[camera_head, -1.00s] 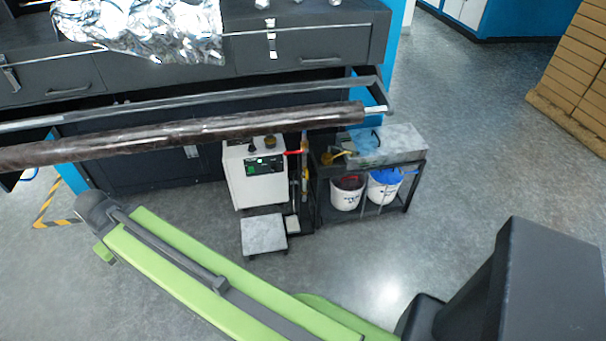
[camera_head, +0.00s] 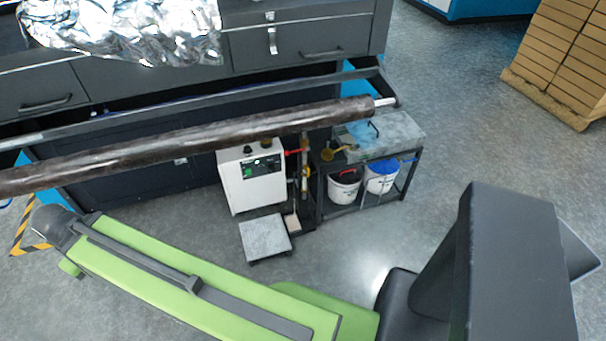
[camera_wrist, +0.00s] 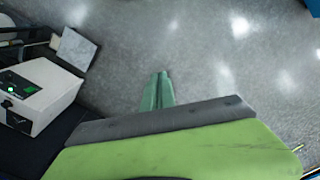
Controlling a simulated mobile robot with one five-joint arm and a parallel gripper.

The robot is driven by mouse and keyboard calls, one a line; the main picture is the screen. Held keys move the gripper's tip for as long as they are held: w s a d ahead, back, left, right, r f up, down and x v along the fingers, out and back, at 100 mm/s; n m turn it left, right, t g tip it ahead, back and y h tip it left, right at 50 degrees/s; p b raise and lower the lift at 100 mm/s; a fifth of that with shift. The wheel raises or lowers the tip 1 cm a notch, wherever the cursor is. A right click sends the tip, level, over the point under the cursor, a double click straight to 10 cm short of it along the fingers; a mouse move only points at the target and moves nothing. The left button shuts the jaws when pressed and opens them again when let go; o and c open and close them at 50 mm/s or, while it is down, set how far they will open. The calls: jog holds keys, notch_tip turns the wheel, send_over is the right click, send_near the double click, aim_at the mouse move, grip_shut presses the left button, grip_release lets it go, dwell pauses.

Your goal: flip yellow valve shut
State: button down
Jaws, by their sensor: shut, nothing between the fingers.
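A small yellow part (camera_head: 306,171), which looks like the yellow valve, sits on the upright pipe between the white box and the black cart. It is too small to tell how its handle is turned. A red handle (camera_head: 296,151) is just above it on the same pipework. My gripper (camera_wrist: 157,90) shows in the wrist view as green fingers, closed together and empty over bare floor. It is apart from the pipework, and the valve cannot be made out in that view. In the head view my green arm crosses the foreground; the fingers cannot be made out there.
The white box (camera_head: 251,182) also shows in the wrist view (camera_wrist: 38,95). A grey-topped step (camera_head: 264,236) stands before it. The black cart (camera_head: 320,200) holds two buckets (camera_head: 344,186). A long dark roll (camera_head: 190,143) spans above.

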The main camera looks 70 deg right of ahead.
notch_tip(320, 180, down, 17)
jog(key=w+b, duration=0.2)
jog(key=b, duration=1.3)
jog(key=w+d+f+m+t+h+b, duration=0.1)
jog(key=w+d+f+m+b, duration=0.15)
jog(key=d+f+b, duration=0.85)
jog(key=s+d+r+m+h, duration=0.1)
jog(key=s+d+m, duration=0.1)
jog(key=d, duration=1)
jog(key=s+d+r+m+h+p, duration=0.1)
jog(key=s+d+h, duration=0.1)
jog(key=d, duration=1.1)
jog(key=s+d+r+m+h, duration=0.1)
jog(key=s+d+r+m, duration=0.1)
jog(key=d, duration=1)
jog(key=s+d+r+m+g+h, duration=0.2)
jog(key=s+d+m, duration=0.1)
jog(key=s+d, duration=1.5)
jog(key=d, duration=0.4)
jog(key=shift+s+d+r+m, duration=0.15)
jog(key=shift+d+m, duration=0.05)
jog(key=shift+m, duration=0.15)
